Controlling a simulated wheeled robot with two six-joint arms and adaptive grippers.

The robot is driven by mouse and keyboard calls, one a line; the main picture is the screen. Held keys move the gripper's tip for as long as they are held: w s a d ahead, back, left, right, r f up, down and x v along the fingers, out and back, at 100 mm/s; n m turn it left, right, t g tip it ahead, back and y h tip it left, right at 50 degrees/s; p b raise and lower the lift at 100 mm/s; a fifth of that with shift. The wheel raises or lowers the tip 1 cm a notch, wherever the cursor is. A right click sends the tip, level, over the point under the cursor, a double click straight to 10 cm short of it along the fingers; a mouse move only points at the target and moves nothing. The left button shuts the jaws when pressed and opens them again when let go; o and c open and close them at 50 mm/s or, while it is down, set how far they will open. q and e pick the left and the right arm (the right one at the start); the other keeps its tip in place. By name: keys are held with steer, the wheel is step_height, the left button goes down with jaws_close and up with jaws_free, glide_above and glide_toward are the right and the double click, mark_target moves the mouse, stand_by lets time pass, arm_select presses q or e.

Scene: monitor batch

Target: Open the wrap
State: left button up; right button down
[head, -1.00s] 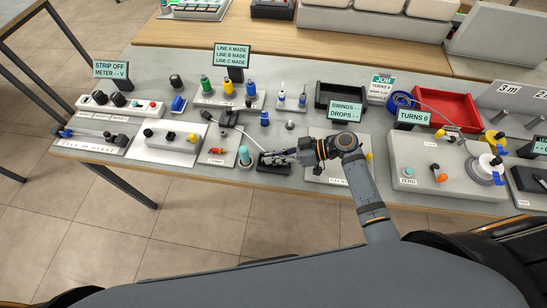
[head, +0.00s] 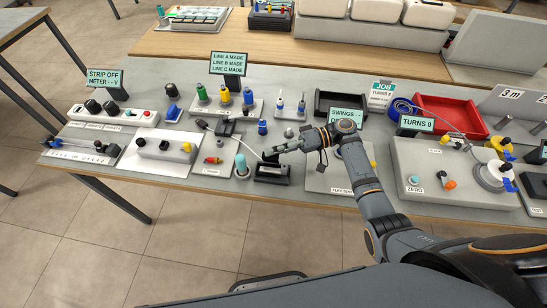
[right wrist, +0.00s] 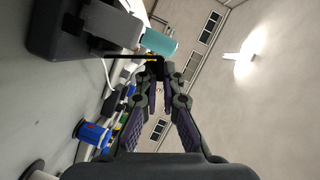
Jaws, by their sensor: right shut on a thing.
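A small black block (head: 272,173) with a grey part on top stands near the table's front edge, beside a teal-capped post (head: 241,166). In the right wrist view the block (right wrist: 52,28) is at upper left. A thin black strip (right wrist: 128,57), perhaps the wrap, runs from its grey part to my fingertips. My right gripper (head: 268,152) is just above the block; in the wrist view its fingers (right wrist: 158,72) are shut on the strip's end. A white cable (head: 235,132) runs from the left to the block. My left gripper is not in view.
Posts with coloured caps (head: 225,97) stand behind. A black tray (head: 340,105), a red tray (head: 450,115) and a blue coil (head: 402,106) lie at the back right. A grey box (head: 450,178) stands right of my arm. Several small signs stand on the table.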

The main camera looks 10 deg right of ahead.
steer(key=shift+w+d+f+m+g+y+b, duration=0.2)
steer(key=shift+w+m+y+b, duration=0.4)
steer(key=shift+m, duration=0.35)
steer(key=shift+w+d+f+m+g+y+b, duration=0.1)
steer(key=shift+w+f+m+g+y+b, duration=0.2)
steer(key=shift+m+b, duration=0.5)
steer(key=shift+w+r+m, duration=0.1)
steer(key=shift+m, duration=0.15)
steer(key=c, duration=1.5)
jaws_free()
steer(key=shift+t, duration=0.3)
